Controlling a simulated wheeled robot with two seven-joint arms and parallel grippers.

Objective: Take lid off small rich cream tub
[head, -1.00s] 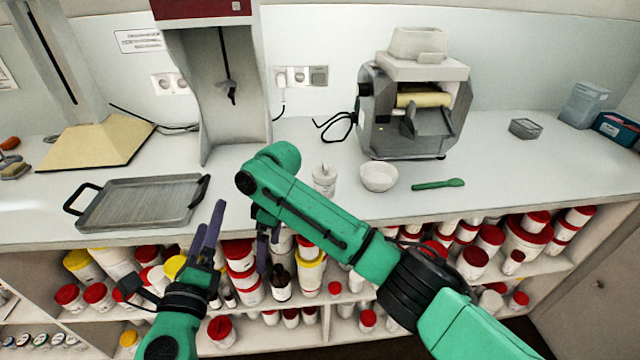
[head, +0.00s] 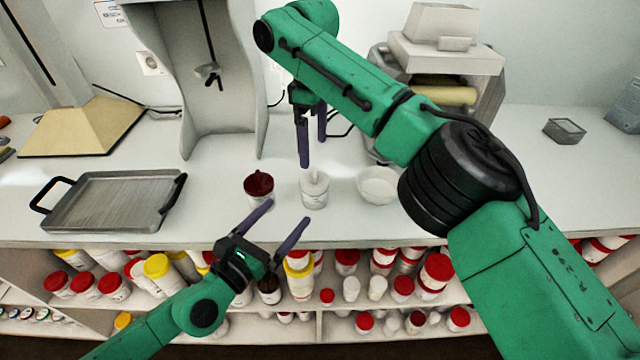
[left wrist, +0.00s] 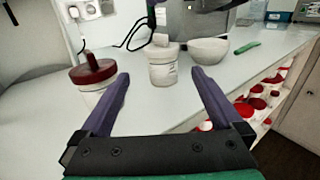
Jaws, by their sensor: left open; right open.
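Two small tubs stand side by side on the counter. One has a dark red lid with a knob (head: 259,184); the other is a white tub with a pale top and a small knob (head: 314,190). Their labels are too small to read, so I cannot tell which is the rich cream tub. Both show in the left wrist view, the red-lidded tub (left wrist: 93,74) left and the white tub (left wrist: 162,68) between the finger directions. My left gripper (head: 287,213) is open and empty in front of the tubs. My right gripper (head: 313,152) is open, pointing down just above the white tub.
A white bowl (head: 377,186) stands right of the white tub. A grey tray (head: 115,203) lies at left, and a machine (head: 450,60) stands behind my right arm. Shelves of red- and yellow-lidded tubs (head: 300,280) lie under the counter's front edge.

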